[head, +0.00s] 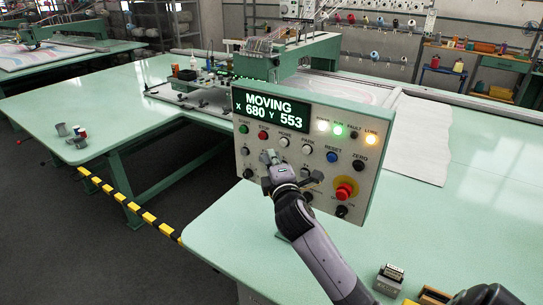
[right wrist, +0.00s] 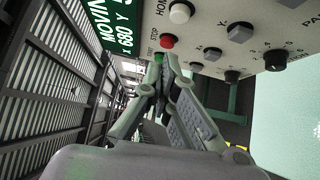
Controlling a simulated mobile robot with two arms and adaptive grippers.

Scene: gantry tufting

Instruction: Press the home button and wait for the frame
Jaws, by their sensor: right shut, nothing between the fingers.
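The control panel (head: 300,170) stands tilted at the middle of the head view. Its display (head: 266,114) reads MOVING, X 680 Y 553. The white home button (head: 284,141) is in the top button row, between the red stop button (head: 263,136) and the white park button (head: 307,149). It also shows at the top of the right wrist view (right wrist: 181,11). My right gripper (head: 268,157) is shut and empty, in front of the panel just below the stop and home buttons. I cannot tell whether it touches the panel. The gantry (head: 300,50) stands behind the panel over the green table. My left gripper is not in view.
A red emergency stop (head: 345,189) sits at the panel's lower right. White, green and amber lamps glow. White cloth (head: 415,140) lies on the table (head: 480,200). A striped yellow-black edge (head: 130,205) runs beside the dark floor.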

